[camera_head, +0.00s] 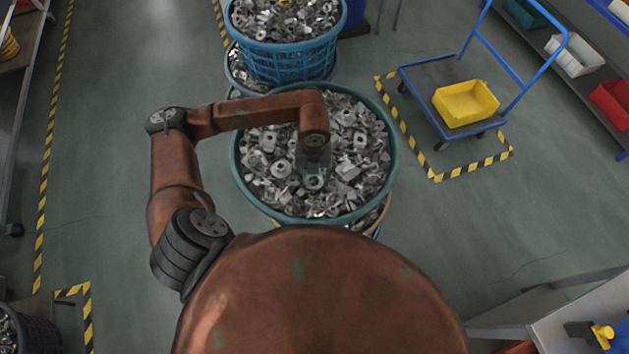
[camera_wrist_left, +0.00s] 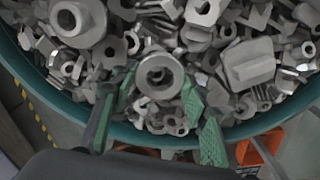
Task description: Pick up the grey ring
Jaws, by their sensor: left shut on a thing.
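The grey ring (camera_wrist_left: 170,84) is a thick washer-like piece with a round hole, at the centre of the left wrist view. It also shows in the head view (camera_head: 314,188) just below my gripper, among the grey parts in the teal basket (camera_head: 236,168). My left gripper (camera_head: 314,172) points down into this basket. Its green-padded fingers (camera_wrist_left: 157,94) stand on both sides of the ring in the left wrist view and are shut on it. The ring sits at the level of the heap; I cannot tell whether it touches other parts. My right gripper is not in view.
Many loose grey metal parts surround the ring. A blue basket (camera_head: 290,60) of similar parts stands behind. A blue cart (camera_head: 415,82) with a yellow bin (camera_head: 466,104) is at the right. Shelves line both sides. The floor left of the basket is clear.

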